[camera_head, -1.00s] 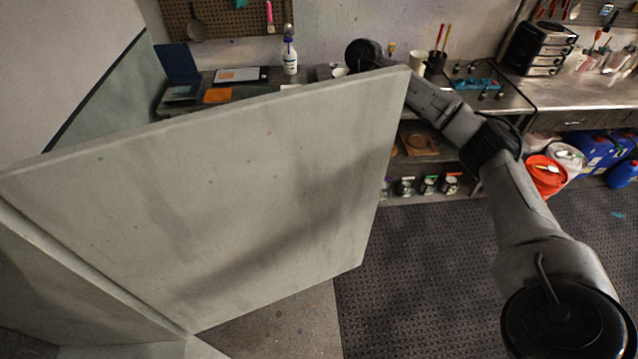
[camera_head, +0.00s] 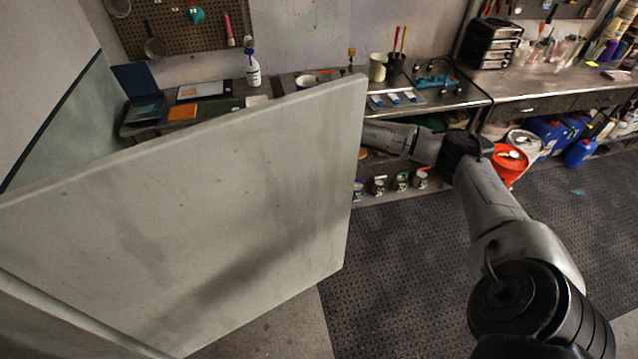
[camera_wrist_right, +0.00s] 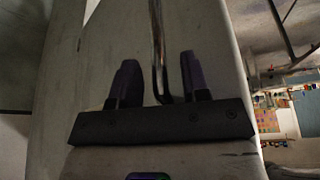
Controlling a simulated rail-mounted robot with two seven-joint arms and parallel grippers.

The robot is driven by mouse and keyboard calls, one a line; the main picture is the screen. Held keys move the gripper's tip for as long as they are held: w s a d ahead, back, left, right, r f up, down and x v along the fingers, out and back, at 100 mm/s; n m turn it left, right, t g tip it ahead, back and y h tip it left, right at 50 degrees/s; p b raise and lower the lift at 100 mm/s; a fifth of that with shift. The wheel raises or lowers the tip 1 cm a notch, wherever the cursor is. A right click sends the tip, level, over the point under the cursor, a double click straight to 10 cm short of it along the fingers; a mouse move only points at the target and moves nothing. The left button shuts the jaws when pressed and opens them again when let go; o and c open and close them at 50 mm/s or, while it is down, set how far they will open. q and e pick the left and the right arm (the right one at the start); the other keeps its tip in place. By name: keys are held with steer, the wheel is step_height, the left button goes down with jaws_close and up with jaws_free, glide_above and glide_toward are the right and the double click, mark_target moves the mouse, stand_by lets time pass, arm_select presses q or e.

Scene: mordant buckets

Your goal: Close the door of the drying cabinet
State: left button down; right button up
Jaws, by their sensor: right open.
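The cabinet door (camera_head: 190,215) is a large pale grey panel, standing open across the left and middle of the head view. My right arm reaches around its free right edge, and its gripper is hidden behind the door there. In the right wrist view, my right gripper (camera_wrist_right: 158,72) is open, facing a pale panel (camera_wrist_right: 205,30) that looks like the door's other face. A thin metal bar (camera_wrist_right: 157,45), apparently the handle, runs between the two dark fingers without being clamped. Contact cannot be told. My left gripper is out of view.
A workbench behind the door holds a spray bottle (camera_head: 252,66), a cream cup (camera_head: 377,67) and a metal drawer unit (camera_head: 493,43). An orange bucket (camera_head: 508,162) and blue canisters (camera_head: 548,132) stand below. The dark floor mat (camera_head: 400,260) is clear right of the door.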

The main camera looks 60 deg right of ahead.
steer(key=shift+s+a+f, duration=0.1)
steer(key=shift+a+f, duration=0.05)
steer(key=shift+f, duration=0.3)
jaws_close()
stand_by(0.4)
